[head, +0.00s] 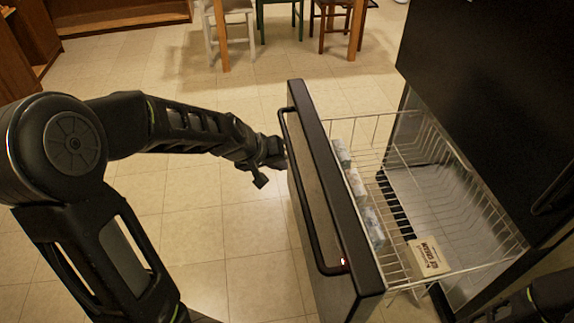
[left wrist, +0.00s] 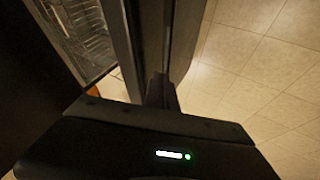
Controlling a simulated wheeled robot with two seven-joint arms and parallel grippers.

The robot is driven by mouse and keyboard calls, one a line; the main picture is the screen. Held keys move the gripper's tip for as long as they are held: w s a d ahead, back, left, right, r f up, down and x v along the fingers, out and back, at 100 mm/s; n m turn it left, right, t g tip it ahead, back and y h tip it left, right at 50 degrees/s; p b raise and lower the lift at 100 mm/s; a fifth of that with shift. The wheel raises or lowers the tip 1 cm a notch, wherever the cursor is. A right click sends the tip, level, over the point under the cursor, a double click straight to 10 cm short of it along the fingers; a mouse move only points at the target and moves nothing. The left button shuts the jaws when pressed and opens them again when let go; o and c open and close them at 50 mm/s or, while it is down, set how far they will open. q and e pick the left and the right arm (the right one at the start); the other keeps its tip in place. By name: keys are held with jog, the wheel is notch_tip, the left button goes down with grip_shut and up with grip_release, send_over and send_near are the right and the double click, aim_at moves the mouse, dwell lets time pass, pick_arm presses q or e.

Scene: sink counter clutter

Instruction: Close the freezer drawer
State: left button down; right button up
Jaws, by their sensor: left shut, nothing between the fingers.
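The freezer drawer (head: 325,190) stands pulled out of the black fridge. It has a dark front panel with a long bar handle (head: 304,200) and a white wire basket (head: 470,190) behind it. My left gripper (head: 272,160) is shut and empty, at the outer face of the drawer front near the handle's far end. I cannot tell if it touches. In the left wrist view, the shut fingers (left wrist: 160,92) point at the grey drawer front (left wrist: 150,35), and the basket (left wrist: 82,35) shows to the left. My right gripper is out of view.
An ice cream box (head: 428,257) and several small packs (head: 357,187) lie in the basket along the drawer front. The black fridge body (head: 490,90) rises at the right. Tiled floor (head: 220,230) is clear left of the drawer. Chairs (head: 230,25) stand far back.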

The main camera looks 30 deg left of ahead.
pick_arm(q)
jog(key=w+d+f, duration=0.1)
jog(key=w+f, duration=0.1)
jog(key=w+d+f+b, duration=0.1)
jog(key=w+f, duration=0.1)
jog(key=w+d+f, duration=0.1)
jog(key=w+f, duration=0.1)
jog(key=shift+w+d+f+b, duration=0.35)
jog(key=shift+w+f+b, duration=0.05)
jog(key=shift+w+d+f, duration=0.1)
jog(key=shift+w+d, duration=0.2)
jog(key=shift+d, duration=0.1)
jog(key=shift+w, duration=0.1)
